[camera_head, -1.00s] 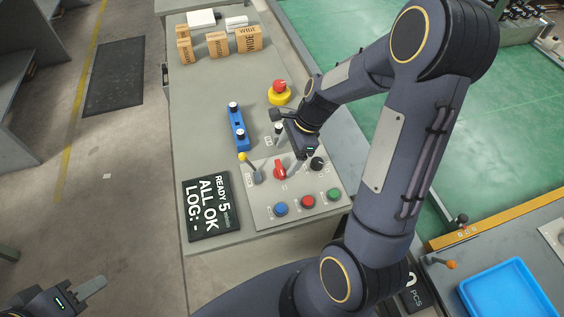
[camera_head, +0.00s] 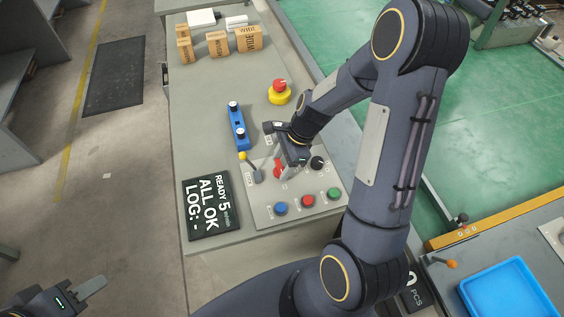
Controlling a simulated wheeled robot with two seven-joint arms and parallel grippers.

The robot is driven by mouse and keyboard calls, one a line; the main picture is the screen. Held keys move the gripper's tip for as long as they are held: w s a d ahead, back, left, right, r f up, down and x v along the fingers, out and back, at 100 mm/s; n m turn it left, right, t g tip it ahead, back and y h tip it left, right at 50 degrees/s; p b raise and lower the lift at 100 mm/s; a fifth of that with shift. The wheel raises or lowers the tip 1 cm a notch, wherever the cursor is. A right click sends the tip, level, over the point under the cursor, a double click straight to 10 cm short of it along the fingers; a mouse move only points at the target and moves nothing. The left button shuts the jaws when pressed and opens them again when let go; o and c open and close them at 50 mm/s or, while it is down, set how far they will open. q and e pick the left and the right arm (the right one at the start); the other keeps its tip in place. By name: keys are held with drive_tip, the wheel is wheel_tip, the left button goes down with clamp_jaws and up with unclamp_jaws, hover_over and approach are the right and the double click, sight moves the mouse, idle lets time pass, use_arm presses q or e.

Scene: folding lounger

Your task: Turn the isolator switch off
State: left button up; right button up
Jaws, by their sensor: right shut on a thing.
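The red isolator switch (camera_head: 279,173) is a rotary handle on the grey control panel (camera_head: 258,213), partly hidden by my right gripper. My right gripper (camera_head: 282,164) reaches down from the upper right and is shut on the red handle. The handle's exact angle is hard to make out behind the fingers. My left gripper (camera_head: 92,288) hangs at the lower left, well away from the panel and over the floor.
Around the switch are a yellow-tipped lever (camera_head: 243,156), a black knob (camera_head: 317,162), and blue (camera_head: 281,208), red (camera_head: 308,201) and green (camera_head: 334,193) buttons. A red-and-yellow emergency stop (camera_head: 280,92), a blue block (camera_head: 237,127) and a black display (camera_head: 210,207) stand nearby.

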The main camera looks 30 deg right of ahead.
drive_tip(key=shift+n, duration=0.3)
drive_tip(key=n, duration=0.2)
drive_tip(key=n+g, duration=0.1)
drive_tip(key=shift+w+n+g+p, duration=0.15)
drive_tip(key=shift+n+g+p, duration=0.15)
drive_tip(key=shift+n, duration=0.1)
drive_tip(key=n, duration=0.2)
drive_tip(key=n+g, duration=0.1)
drive_tip(key=n, duration=0.1)
drive_tip(key=shift+w+n+g+h, duration=0.15)
drive_tip(key=shift+n+g+h, duration=0.15)
drive_tip(key=n+g+h, duration=0.1)
drive_tip(key=n, duration=0.3)
drive_tip(key=shift+a, duration=0.1)
drive_tip(key=shift+w+a+n+g+h+b, duration=0.1)
drive_tip(key=shift+n+g+h+b, duration=0.25)
drive_tip(key=shift+n, duration=0.85)
drive_tip(key=shift+a+n+g+h, duration=0.15)
drive_tip(key=shift+n+h, duration=0.4)
drive_tip(key=shift+n, duration=0.65)
drive_tip(key=shift+d, duration=0.15)
drive_tip(key=o, duration=1)
